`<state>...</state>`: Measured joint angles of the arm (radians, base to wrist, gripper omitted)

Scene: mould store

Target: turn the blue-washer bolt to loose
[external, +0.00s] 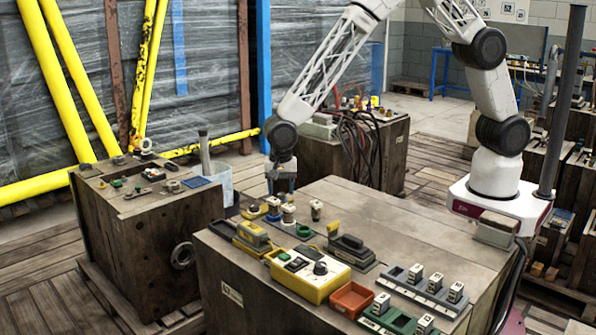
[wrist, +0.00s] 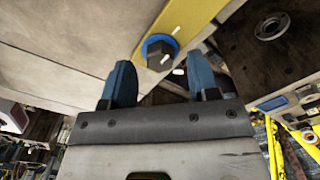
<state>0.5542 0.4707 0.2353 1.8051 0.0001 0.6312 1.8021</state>
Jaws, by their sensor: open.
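The blue-washer bolt (wrist: 158,50) shows in the wrist view as a dark hex head in a blue ring on a yellow plate (wrist: 202,22). Small white marks lie on and around it. My gripper (wrist: 162,82) is open, its two blue fingers apart. In that picture the bolt lies just beyond and between the fingertips; I cannot tell the exact gap, and nothing is held. In the external view my gripper (external: 281,186) points down by the far left edge of the large wooden crate (external: 400,235). I cannot make out the bolt there.
On the crate top stand several small posts with coloured rings, a yellow control box (external: 307,275), an orange-red tray (external: 351,300) and a dark-handled block (external: 350,250). A second wooden crate (external: 140,240) stands left, with a metal ring (external: 182,255) on its side. The crate top's right-centre is clear.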

